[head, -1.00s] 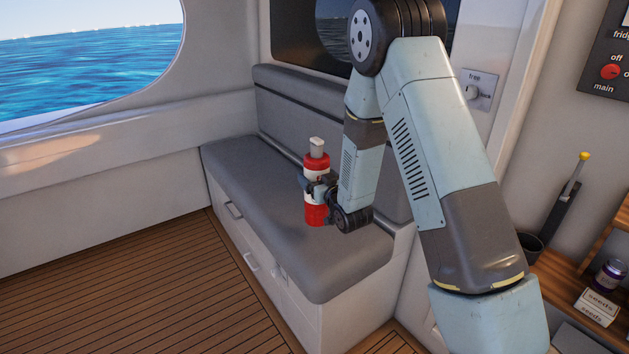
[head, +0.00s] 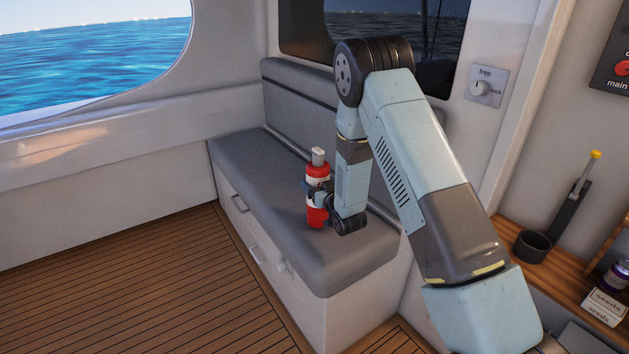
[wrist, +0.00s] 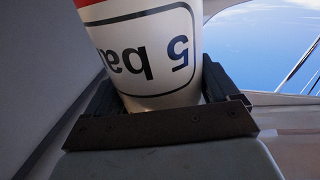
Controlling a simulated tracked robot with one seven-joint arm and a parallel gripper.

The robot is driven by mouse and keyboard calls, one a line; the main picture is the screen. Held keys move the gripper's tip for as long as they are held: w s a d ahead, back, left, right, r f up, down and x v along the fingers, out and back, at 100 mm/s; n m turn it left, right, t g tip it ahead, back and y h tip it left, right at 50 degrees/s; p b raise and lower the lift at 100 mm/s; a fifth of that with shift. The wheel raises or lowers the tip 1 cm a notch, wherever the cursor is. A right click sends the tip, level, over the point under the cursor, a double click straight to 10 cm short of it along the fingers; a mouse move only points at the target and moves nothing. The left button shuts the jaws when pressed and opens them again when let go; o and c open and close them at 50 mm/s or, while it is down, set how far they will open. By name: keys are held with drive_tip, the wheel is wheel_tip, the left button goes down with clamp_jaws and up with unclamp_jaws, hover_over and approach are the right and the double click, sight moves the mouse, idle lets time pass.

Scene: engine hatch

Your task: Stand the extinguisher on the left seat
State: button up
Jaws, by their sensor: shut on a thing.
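The red extinguisher (head: 318,176) with a white band and a pale top is upright over the grey cushion of the left seat (head: 260,172). My gripper (head: 319,194) is shut around its middle from the right side. In the wrist view the extinguisher's white label (wrist: 150,55), with upside-down "5 ba" lettering, fills the space between the jaws (wrist: 160,100). The extinguisher's base is at or just above the cushion; I cannot tell whether it touches.
The seat's grey backrest (head: 305,112) stands behind the extinguisher. Drawers with handles (head: 257,254) are below the cushion. At right, a wooden counter (head: 560,268) holds a dark cup (head: 532,246) and a seeds box (head: 606,305). The cushion's left part and the plank floor (head: 140,275) are clear.

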drive_tip(key=shift+f, duration=0.65)
drive_tip(key=o, duration=1.8)
drive_tip(key=shift+f, duration=0.15)
drive_tip(key=v, duration=1.2)
